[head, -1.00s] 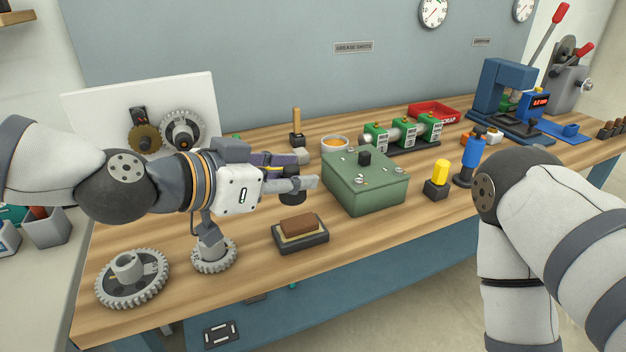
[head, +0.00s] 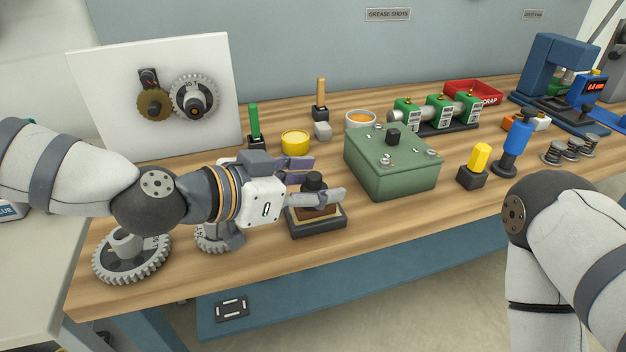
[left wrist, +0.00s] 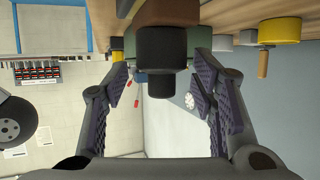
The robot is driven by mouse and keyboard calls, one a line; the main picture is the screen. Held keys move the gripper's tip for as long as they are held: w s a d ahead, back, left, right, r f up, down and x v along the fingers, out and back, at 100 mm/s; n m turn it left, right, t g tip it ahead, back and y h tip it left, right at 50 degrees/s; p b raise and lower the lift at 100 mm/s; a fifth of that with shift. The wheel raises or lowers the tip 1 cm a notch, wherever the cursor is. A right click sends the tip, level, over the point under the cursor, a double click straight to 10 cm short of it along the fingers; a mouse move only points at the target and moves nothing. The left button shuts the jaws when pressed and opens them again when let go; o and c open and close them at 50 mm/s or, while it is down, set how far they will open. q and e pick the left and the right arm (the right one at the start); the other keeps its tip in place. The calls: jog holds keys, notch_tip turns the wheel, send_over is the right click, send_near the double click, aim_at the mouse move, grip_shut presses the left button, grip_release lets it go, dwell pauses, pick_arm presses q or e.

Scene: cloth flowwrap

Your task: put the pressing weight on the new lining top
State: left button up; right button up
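The pressing weight (head: 314,181), black with a narrower knob on top, stands upright over the brown lining (head: 331,211). It appears to rest on it, but the near finger hides part of the contact. The lining lies on a pale layer in a dark tray (head: 318,230). My left gripper (head: 312,181) has a finger on either side of the weight. In the left wrist view the weight (left wrist: 161,46) is between the two finger pads (left wrist: 160,85), with narrow gaps showing beside it. My right gripper is out of view; only the right arm shows.
The green box (head: 390,170) stands just right of the tray. Two grey gears (head: 130,262) lie at the left. A yellow tin (head: 295,142) and a green-handled tool (head: 254,125) stand behind. The bench front below the tray is clear.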

pick_arm(q)
jog(key=shift+r, duration=0.2)
jog(key=p+v, duration=0.2)
jog(key=v, duration=1)
jog(key=shift+p, duration=0.3)
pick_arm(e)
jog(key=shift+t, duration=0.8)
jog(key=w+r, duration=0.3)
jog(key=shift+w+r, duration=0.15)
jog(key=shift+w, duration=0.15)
